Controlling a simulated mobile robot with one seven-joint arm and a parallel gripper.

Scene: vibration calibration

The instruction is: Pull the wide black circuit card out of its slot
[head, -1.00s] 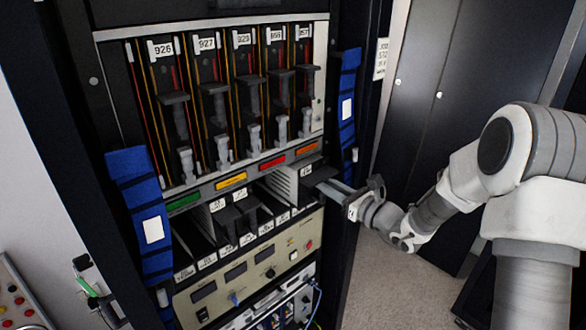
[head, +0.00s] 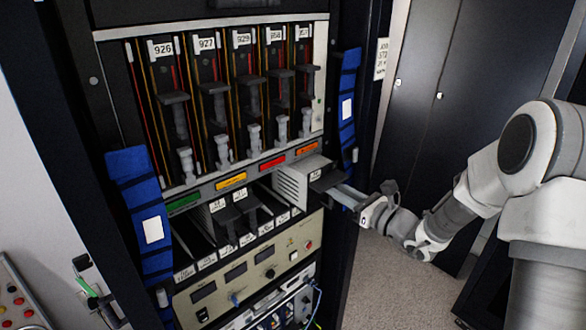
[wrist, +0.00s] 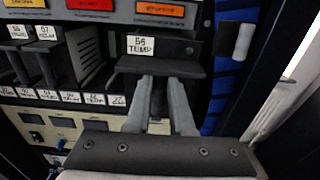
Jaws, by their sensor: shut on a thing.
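The wide black circuit card (head: 320,172) sticks partly out of the right end of the lower card bay. In the wrist view its black face (wrist: 182,48) carries a white label reading "56 TEMP", with a black handle ledge below it. My gripper (head: 335,187) reaches in from the right. In the wrist view its two grey fingers (wrist: 160,88) are shut on the card's handle, under the ledge. The fingers hide part of the handle. The card's rear is hidden inside the bay.
Other black cards (head: 240,212) sit left in the same bay. A row of tall numbered cards (head: 215,100) stands above. Blue strapped pouches (head: 348,105) flank the rack on both sides. A control panel (head: 245,270) lies below. Open floor (head: 385,285) is to the right.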

